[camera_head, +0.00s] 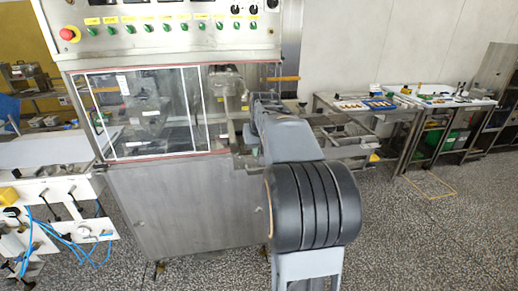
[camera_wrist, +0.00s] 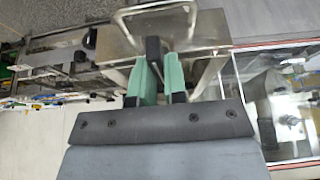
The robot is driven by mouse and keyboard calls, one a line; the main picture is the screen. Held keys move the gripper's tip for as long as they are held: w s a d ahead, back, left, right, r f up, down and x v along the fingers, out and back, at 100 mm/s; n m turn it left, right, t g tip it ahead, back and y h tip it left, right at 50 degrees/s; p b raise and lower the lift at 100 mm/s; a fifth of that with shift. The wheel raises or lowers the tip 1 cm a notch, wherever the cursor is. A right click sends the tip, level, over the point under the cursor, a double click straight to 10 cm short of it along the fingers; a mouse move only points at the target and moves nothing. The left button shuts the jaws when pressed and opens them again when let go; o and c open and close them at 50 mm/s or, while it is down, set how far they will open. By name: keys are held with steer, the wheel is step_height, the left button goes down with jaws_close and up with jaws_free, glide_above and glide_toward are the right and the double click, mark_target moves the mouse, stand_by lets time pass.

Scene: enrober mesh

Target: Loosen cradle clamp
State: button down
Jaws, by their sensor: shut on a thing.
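My gripper (camera_wrist: 161,72) shows in the wrist view with two green fingers, shut on a small black handle (camera_wrist: 153,47) that I take to be the cradle clamp's. Only the end of the handle shows above the fingers. A bent metal rod (camera_wrist: 157,8) loops just beyond it, over a flat metal plate (camera_wrist: 205,27). Whether the clamp is tight or loose I cannot tell. In the head view my arm covers the gripper and the clamp, at the right side of the enrober machine (camera_head: 185,200).
The machine has a clear-windowed housing (camera_head: 150,110) and a control panel (camera_head: 160,20) above. Tables with trays (camera_head: 365,104) stand at the right. A white bench with blue hoses (camera_head: 75,195) stands at the left. The speckled floor in front is clear.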

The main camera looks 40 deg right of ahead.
steer(key=n+y, duration=0.1)
steer(key=n, duration=0.3)
steer(key=shift+d+n+y, duration=0.1)
steer(key=shift+n+y, duration=0.3)
steer(key=n+y+p, duration=0.1)
steer(key=n, duration=0.3)
steer(key=shift+n+y, duration=0.3)
steer(key=shift+y, duration=0.1)
steer(key=n+y+p, duration=0.1)
steer(key=n, duration=0.3)
steer(key=shift+d+g, duration=0.1)
steer(key=shift+g, duration=0.3)
steer(key=shift+n+g+y+p, duration=0.6)
steer(key=shift+n+p, duration=0.1)
steer(key=shift+n, duration=1.3)
steer(key=c, duration=1.2)
jaws_free()
steer(key=shift+o, duration=0.2)
steer(key=p+v, duration=0.2)
steer(key=v, duration=1.1)
steer(key=shift+d+r, duration=0.2)
steer(key=shift+r, duration=0.15)
